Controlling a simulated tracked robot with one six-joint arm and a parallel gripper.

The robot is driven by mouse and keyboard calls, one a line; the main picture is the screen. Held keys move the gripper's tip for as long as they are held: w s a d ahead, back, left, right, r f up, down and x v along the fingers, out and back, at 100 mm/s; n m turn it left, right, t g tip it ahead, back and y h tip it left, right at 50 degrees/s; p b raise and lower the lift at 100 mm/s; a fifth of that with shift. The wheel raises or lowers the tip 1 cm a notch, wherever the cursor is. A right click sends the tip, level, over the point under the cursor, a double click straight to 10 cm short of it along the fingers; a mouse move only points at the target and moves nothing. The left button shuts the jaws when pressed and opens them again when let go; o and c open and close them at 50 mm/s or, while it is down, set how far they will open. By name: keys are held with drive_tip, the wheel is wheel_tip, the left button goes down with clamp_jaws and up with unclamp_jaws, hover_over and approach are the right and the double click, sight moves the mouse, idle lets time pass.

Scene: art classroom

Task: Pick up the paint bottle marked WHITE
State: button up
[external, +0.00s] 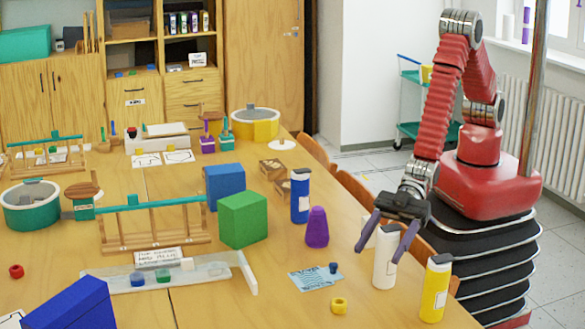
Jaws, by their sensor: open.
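A white bottle (384,268) stands upright near the right edge of the wooden table; its small label cannot be read at this size. My gripper (377,256) is open and points down at the bottle's upper part. Its two grey-purple fingers appear on either side of the bottle in this view. I cannot tell whether they touch it or how they line up in depth. The gripper hides part of the bottle's top.
A purple rounded cone (317,228) stands left of the white bottle. A blue printed card (310,279) and a yellow ring (339,305) lie in front of it. Green (243,220) and blue (224,186) blocks stand farther left. Chair backs (357,190) line the table's right edge.

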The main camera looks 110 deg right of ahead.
drive_tip(key=shift+c, duration=0.2)
clamp_jaws()
idle(0.7)
